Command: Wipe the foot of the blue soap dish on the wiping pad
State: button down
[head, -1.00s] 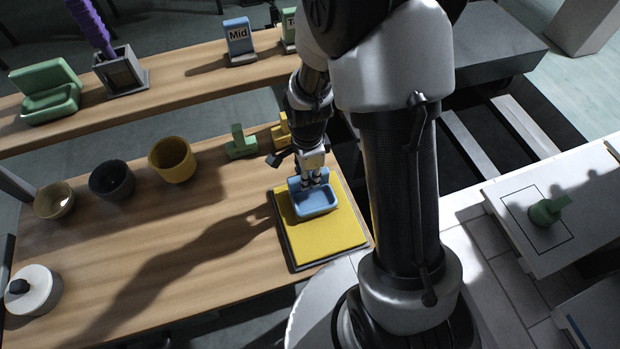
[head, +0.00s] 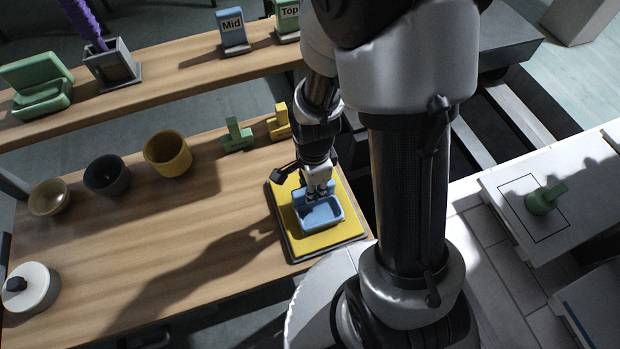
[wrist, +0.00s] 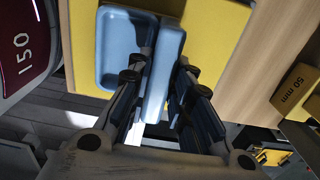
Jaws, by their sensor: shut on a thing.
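The blue soap dish (head: 322,213) is upright at the wiping pad, with its tray facing the front of the table. The yellow wiping pad (head: 330,240) lies in a dark frame at the right end of the wooden table. My gripper (head: 318,190) is shut on the dish's upright back plate from above. In the wrist view the dish (wrist: 122,48) shows its back plate between my fingers (wrist: 158,85), with the yellow pad (wrist: 215,35) behind it. The dish's foot is hidden, so I cannot tell whether it touches the pad.
Green (head: 237,136) and yellow (head: 279,122) small pieces stand behind the pad. A yellow pot (head: 168,153), a dark pot (head: 107,176) and a tan bowl (head: 49,197) stand left. A raised shelf (head: 170,72) runs along the back. The table's middle is clear.

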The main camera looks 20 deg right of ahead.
jog(key=shift+s, duration=1)
jog(key=shift+w+p, duration=0.3)
jog(key=shift+w, duration=3.75)
jog(key=shift+s+r, duration=0.1)
jog(key=shift+s, duration=1.95)
jog(key=shift+s+b, duration=0.3)
jog(key=shift+s, duration=1.7)
jog(key=shift+w, duration=1.9)
jog(key=shift+w+f+p, duration=0.2)
jog(key=shift+w+p, duration=0.15)
jog(key=shift+w, duration=1.7)
jog(key=shift+s, duration=3.95)
jog(key=shift+w+r, duration=0.1)
jog(key=shift+w, duration=3.85)
